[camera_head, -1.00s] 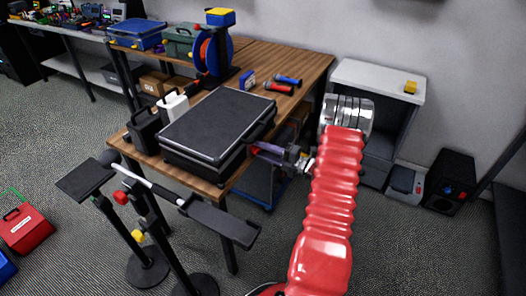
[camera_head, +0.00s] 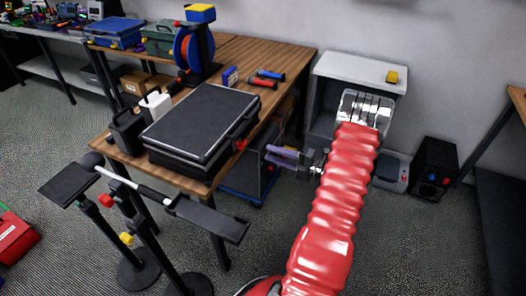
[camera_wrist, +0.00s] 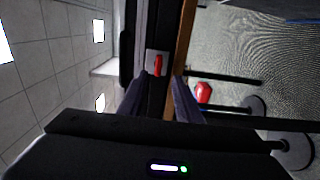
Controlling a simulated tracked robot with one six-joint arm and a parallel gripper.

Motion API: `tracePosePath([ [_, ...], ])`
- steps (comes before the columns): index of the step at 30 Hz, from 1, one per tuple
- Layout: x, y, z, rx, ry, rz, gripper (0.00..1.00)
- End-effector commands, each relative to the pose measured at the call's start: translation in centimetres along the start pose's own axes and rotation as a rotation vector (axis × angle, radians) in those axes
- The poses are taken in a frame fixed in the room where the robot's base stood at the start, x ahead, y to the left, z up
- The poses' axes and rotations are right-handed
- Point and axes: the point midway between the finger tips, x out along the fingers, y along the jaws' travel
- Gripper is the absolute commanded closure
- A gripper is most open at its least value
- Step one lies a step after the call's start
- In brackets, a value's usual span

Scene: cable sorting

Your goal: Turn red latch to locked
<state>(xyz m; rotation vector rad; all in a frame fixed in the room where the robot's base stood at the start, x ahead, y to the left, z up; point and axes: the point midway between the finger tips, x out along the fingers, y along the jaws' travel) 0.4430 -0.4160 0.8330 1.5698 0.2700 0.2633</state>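The red latch (camera_wrist: 157,65) is a small red lever on a pale plate on the dark case side in the wrist view. It shows lengthwise between my fingers, beyond their tips. In the head view the red latch (camera_head: 240,144) is a tiny red spot on the right side of the black case (camera_head: 205,115), which lies closed on the wooden table. My gripper (camera_head: 270,154) is just right of the case, with a gap to it. In the wrist view my gripper (camera_wrist: 157,86) has its two fingers apart with nothing between them.
The wooden table (camera_head: 285,62) also holds a cable reel (camera_head: 188,50) and screwdriver-like tools (camera_head: 264,78). A black stand (camera_head: 210,220) is in front of the case. A grey cabinet (camera_head: 360,68) stands behind my arm. Carpet is clear at the lower right.

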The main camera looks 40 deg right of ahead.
Motion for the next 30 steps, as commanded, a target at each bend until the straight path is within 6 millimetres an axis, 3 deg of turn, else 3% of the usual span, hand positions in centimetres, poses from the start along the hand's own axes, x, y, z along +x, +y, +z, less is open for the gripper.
tracePosePath([
  [3, -1.7, 0.0, 0.1, 0.0, -0.002, 0.0, 0.69],
  [9, -3.0, 0.0, 0.0, 0.0, 0.0, 0.0, 0.69],
  [30, -3.0, 0.0, 0.0, 0.0, 0.0, 0.0, 0.69],
])
